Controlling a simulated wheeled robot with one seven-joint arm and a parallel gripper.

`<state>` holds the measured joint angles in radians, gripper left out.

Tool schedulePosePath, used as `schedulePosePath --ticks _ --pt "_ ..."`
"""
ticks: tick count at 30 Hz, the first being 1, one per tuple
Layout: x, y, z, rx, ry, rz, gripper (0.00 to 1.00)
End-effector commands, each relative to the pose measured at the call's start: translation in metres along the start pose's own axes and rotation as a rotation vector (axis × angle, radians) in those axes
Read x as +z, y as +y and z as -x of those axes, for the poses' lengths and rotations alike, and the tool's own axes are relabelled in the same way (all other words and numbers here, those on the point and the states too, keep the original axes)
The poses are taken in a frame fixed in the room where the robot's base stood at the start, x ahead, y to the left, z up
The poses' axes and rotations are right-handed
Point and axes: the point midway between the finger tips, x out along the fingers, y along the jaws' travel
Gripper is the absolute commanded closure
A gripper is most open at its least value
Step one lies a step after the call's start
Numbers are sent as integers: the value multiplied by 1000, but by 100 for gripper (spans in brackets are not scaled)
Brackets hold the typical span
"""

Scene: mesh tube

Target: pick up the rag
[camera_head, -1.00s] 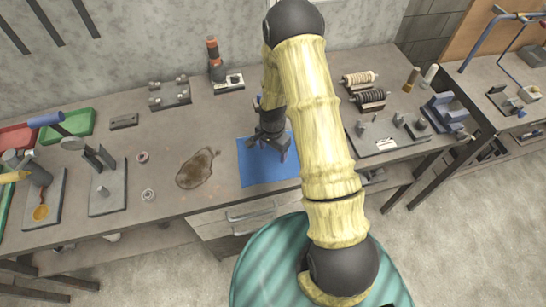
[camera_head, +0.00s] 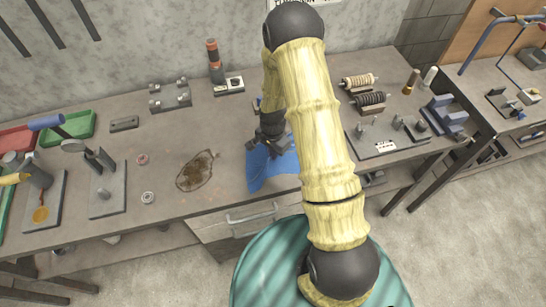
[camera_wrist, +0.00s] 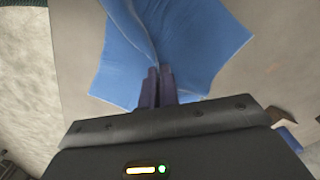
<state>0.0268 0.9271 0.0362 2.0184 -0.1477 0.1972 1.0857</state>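My gripper (camera_head: 273,148) is at the rag's upper part. In the wrist view my gripper's two fingers (camera_wrist: 158,75) are close together with a fold of the cloth pinched between them. Part of the rag still appears to rest on the bench.
A dark block with pegs (camera_head: 170,97) and an orange-and-black tool (camera_head: 214,62) stand behind. A plate with metal parts (camera_head: 385,138) is at right.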

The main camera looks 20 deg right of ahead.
Motion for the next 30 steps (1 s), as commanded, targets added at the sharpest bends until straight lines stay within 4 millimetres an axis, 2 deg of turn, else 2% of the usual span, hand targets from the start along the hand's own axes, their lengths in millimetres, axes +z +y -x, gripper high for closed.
schedulePosePath --ticks 5,8,24,30 --pt "1 1 -2 4 -3 0 100" --pt "1 1 4 3 -3 0 100" --pt "0 0 94 0 0 0 100" --pt "0 0 120 1 0 0 100"
